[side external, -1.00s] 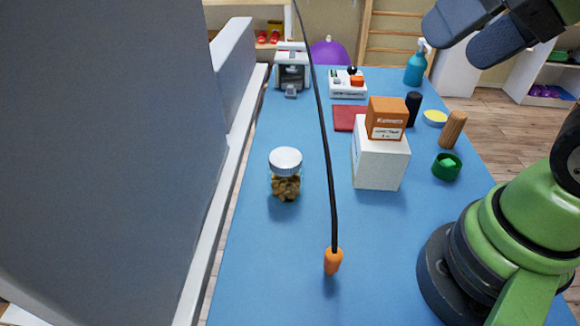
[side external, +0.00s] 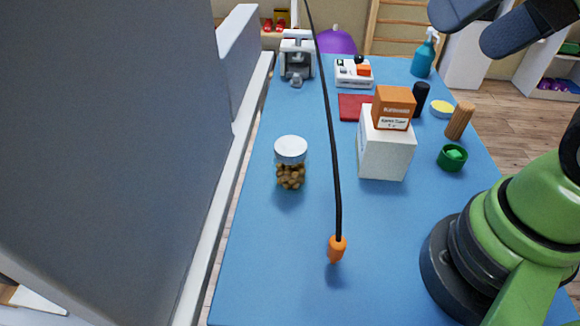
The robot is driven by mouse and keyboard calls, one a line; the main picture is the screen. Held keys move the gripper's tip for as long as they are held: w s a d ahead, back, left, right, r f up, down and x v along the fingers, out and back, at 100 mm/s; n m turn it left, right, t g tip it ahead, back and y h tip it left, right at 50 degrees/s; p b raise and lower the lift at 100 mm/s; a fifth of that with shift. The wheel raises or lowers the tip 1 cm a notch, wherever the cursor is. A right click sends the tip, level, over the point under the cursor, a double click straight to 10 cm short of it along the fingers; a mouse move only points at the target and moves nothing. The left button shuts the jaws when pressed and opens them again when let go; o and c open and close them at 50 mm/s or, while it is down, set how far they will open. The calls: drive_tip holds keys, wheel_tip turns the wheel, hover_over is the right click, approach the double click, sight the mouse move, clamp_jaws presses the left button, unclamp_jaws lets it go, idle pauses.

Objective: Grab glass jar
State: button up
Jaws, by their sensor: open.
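The glass jar (side external: 291,173) stands upright on the blue table, left of centre. It is clear with a white lid, and brown pieces fill its lower part. My gripper (side external: 466,32) shows only in part at the top right edge. Its two dark, rounded fingers are spread apart with nothing visible between them. It is well apart from the jar, up and to the right in the picture. The rest of the gripper is cut off by the frame.
Right of the jar, an orange box (side external: 394,107) sits on a white box (side external: 384,151). A black cord with an orange end (side external: 337,249) hangs between jar and boxes. A grey panel (side external: 110,140) stands at left. The blue table's (side external: 260,265) front left is clear.

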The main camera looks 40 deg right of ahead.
drive_tip(key=w+f+n+g+h, duration=0.2)
drive_tip(key=w+n, duration=0.3)
drive_tip(key=n, duration=0.3)
drive_tip(key=n+h, duration=0.1)
drive_tip(key=n, duration=2.8)
approach(291, 145)
drive_tip(key=x, duration=0.3)
drive_tip(key=shift+w+a+f+g, duration=0.1)
drive_tip(key=shift+w+f+g, duration=0.2)
drive_tip(key=shift+f, duration=0.3)
drive_tip(key=shift+w+a+f+g, duration=0.1)
drive_tip(key=shift+w+f+g, duration=0.15)
drive_tip(key=shift+f, duration=0.4)
drive_tip(key=shift+w+d+x, duration=0.1)
drive_tip(key=shift+d+x, duration=0.05)
drive_tip(key=shift+x, duration=1.45)
drive_tip(key=shift+w+d+x, duration=0.15)
drive_tip(key=shift+x, duration=1.4)
drive_tip(key=shift+r, duration=0.1)
drive_tip(key=shift+c, duration=0.4)
drive_tip(key=c, duration=1.1)
